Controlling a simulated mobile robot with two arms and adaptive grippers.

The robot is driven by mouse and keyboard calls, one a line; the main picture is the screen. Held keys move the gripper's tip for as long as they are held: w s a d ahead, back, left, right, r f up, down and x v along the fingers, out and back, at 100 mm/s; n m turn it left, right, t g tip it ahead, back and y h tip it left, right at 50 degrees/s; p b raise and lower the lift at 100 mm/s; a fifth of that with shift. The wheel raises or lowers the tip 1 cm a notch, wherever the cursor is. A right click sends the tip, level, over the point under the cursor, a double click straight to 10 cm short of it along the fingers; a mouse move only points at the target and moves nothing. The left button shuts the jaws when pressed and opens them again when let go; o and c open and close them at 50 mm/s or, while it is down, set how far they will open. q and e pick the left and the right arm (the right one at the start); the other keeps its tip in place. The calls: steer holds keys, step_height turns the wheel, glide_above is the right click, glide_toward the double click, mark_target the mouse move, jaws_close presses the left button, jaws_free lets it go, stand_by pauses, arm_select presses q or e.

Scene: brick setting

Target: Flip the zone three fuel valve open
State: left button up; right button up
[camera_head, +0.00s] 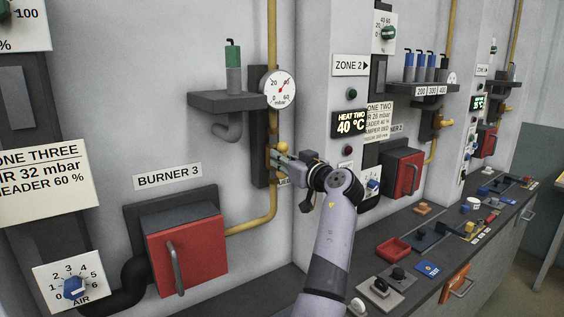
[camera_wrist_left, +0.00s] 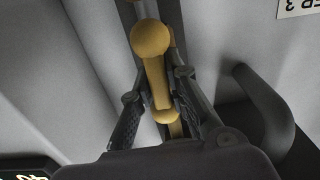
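The zone three fuel valve's yellow lever (camera_head: 282,174) is on the yellow gas pipe, below the round pressure gauge (camera_head: 278,88). In the left wrist view the lever (camera_wrist_left: 155,80) is a yellow bar with a round knob at its end, lying between my fingers. My left gripper (camera_head: 284,160) is at the valve, with one finger on each side of the lever. The fingers sit close to the bar; I cannot tell whether they press on it. The gripper hides part of the valve in the head view. My right gripper is not in view.
The red Burner 3 box (camera_head: 187,255) stands lower left, with a grey handle. A dark shelf (camera_head: 228,101) with a green-topped cylinder is left of the gauge. A wall corner and the Zone 2 panel (camera_head: 350,66) are close on the right. A dark counter (camera_head: 400,265) holds several small items.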

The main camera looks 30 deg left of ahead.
arm_select(q)
steer(key=o, duration=0.4)
steer(key=shift+c, duration=0.2)
steer(key=v, duration=0.7)
steer(key=shift+d, duration=0.3)
steer(key=shift+s, duration=0.1)
